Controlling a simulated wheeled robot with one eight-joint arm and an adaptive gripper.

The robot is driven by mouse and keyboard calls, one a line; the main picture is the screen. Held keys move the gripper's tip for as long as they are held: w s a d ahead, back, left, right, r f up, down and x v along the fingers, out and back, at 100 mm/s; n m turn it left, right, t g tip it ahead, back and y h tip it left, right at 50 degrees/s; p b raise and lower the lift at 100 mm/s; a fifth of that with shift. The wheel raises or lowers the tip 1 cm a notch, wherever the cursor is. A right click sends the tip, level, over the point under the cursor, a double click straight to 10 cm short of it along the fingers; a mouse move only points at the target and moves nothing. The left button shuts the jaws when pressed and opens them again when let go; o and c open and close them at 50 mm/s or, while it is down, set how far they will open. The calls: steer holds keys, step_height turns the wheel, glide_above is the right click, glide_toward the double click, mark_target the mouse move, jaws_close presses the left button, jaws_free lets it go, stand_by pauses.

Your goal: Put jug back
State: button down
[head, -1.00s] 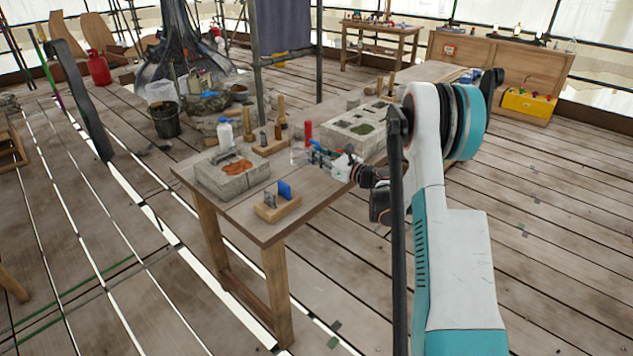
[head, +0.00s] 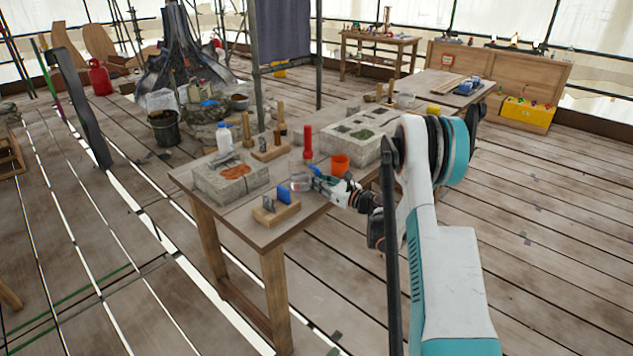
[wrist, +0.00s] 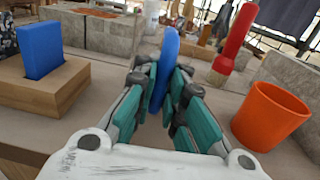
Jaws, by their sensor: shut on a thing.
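The jug (head: 301,182) looks like a small clear vessel with a blue handle, near the front edge of the wooden workbench (head: 230,212). My gripper (head: 322,184) reaches in from the right and is shut on the blue handle. In the wrist view the upright blue handle (wrist: 166,72) stands between the teal fingers of my gripper (wrist: 164,92). The jug's clear body is hard to make out there. I cannot tell whether its base touches the bench.
An orange cup (head: 340,163) and a red-handled tool (head: 307,142) stand behind my gripper. A wooden block with a blue plate (head: 276,210) is at the front left. Stone blocks (head: 232,178) and a white bottle (head: 224,138) stand farther back.

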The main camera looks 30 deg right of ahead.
steer(key=c, duration=1.7)
jaws_free()
steer(key=shift+o, duration=0.2)
steer(key=shift+s, duration=0.1)
steer(key=p+v, duration=0.3)
steer(key=v, duration=0.8)
steer(key=shift+s+d+p, duration=0.15)
steer(key=shift+s+p, duration=0.25)
